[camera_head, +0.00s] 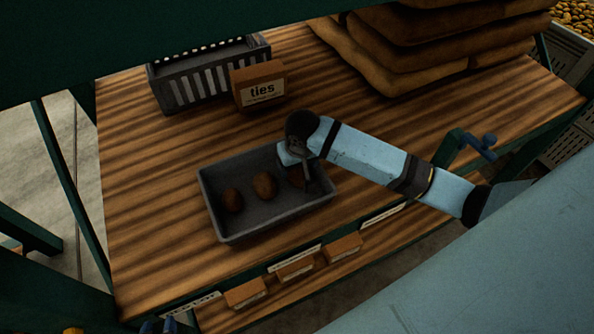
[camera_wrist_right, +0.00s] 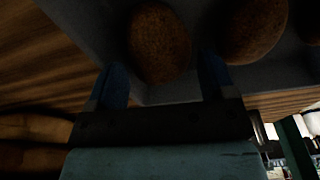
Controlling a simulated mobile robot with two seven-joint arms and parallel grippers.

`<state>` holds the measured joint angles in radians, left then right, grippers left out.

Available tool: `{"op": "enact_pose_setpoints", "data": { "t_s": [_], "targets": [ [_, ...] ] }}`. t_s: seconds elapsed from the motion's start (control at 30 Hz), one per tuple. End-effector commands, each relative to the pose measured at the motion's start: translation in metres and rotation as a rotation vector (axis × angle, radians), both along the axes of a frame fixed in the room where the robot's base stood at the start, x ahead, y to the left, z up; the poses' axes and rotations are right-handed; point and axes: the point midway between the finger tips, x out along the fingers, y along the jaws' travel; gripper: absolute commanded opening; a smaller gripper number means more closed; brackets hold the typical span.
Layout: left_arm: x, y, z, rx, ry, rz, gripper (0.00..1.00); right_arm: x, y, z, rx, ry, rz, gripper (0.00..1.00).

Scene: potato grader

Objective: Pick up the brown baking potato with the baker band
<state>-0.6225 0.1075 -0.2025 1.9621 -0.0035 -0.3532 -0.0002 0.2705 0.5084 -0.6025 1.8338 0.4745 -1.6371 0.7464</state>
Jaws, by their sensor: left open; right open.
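A grey tray (camera_head: 222,240) on the wooden bench holds three brown potatoes: a left one (camera_head: 232,200), a middle one (camera_head: 264,186) and a right one (camera_head: 295,175). I cannot make out a baker band on any of them. My right gripper (camera_head: 308,180) is open over the tray's right end and partly hides the right potato. In the right wrist view, the nearest potato (camera_wrist_right: 158,42) lies just ahead of the open fingers (camera_wrist_right: 160,72), not gripped; another potato (camera_wrist_right: 252,28) is beside it. Blue tips, apparently my left gripper (camera_head: 158,327), show at the bottom edge.
A slatted dark crate (camera_head: 185,90) and a cardboard box marked "ties" (camera_head: 259,85) stand behind the tray. Stacked brown sacks (camera_head: 400,50) fill the back right. Small brown boxes (camera_head: 295,268) line the front edge. Bare bench lies left of the tray.

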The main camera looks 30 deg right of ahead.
Motion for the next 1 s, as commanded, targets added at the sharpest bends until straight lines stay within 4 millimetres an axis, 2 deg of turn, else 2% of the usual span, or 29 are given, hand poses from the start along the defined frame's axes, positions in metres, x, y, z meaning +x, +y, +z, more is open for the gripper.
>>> {"op": "enact_pose_setpoints", "data": {
  "t_s": [0.1, 0.2, 0.47, 0.6, 0.63, 1.0],
  "targets": [
    [0.003, 0.000, 0.001, 0.000, -0.005, 0.000, 0.43, 0.002, -0.001, -0.018, -0.002, 0.003, 0.000, 0.76],
    [0.003, 0.000, 0.001, 0.000, -0.005, 0.000, 0.43, 0.004, -0.001, -0.027, -0.001, 0.002, -0.001, 0.76],
    [0.003, 0.000, 0.001, 0.000, -0.004, 0.000, 0.43, 0.004, -0.001, -0.029, 0.000, 0.000, -0.001, 0.76],
    [0.001, 0.000, 0.000, 0.000, 0.000, 0.000, 0.43, 0.005, -0.001, -0.029, 0.000, 0.000, -0.001, 0.44],
    [0.000, 0.000, 0.000, 0.000, 0.000, 0.000, 0.43, 0.005, -0.001, -0.029, 0.000, 0.000, -0.001, 0.40],
    [-0.001, 0.000, -0.001, 0.001, 0.003, 0.000, 0.43, 0.005, -0.001, -0.022, 0.001, -0.002, 0.000, 0.40]
  ]
}}
